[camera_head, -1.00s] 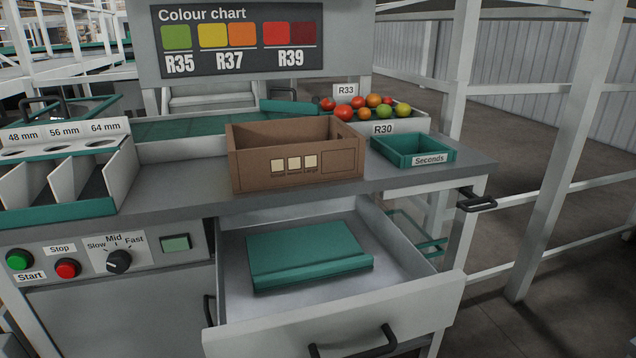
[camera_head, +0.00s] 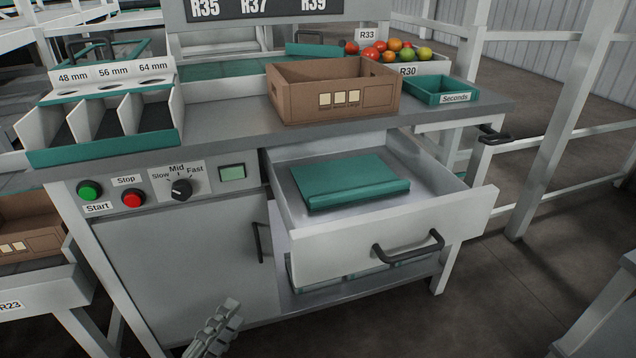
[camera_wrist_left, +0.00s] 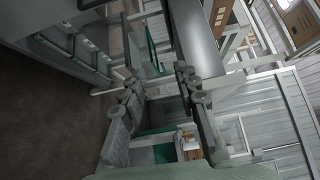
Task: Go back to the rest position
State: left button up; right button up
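My left gripper (camera_head: 217,330) shows at the bottom of the head view, in front of the bench's lower cabinet and touching nothing I can see. In the left wrist view its two fingers stand apart (camera_wrist_left: 156,92) with nothing between them. My right gripper is in neither view.
The bench drawer (camera_head: 400,238) is pulled out, with a green folded item (camera_head: 350,180) inside. On the bench are a cardboard box (camera_head: 335,92), a green Seconds tray (camera_head: 440,90) and a sizing rack (camera_head: 105,145). Dark floor (camera_head: 480,300) is clear at the lower right.

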pick_arm(q)
jog(key=w+a+f+n+g+y, duration=0.1)
jog(key=a+f+n+g+y, duration=0.4)
jog(key=a+f+n+y, duration=0.55)
jog(key=s+a+f+n+g+h, duration=0.1)
jog(key=s+f+n+g, duration=0.7)
jog(key=f, duration=0.8)
jog(key=s+n, duration=0.3)
jog(key=shift+s+a+h, duration=0.2)
jog(key=shift+a+h, duration=0.15)
jog(key=shift+a, duration=0.05)
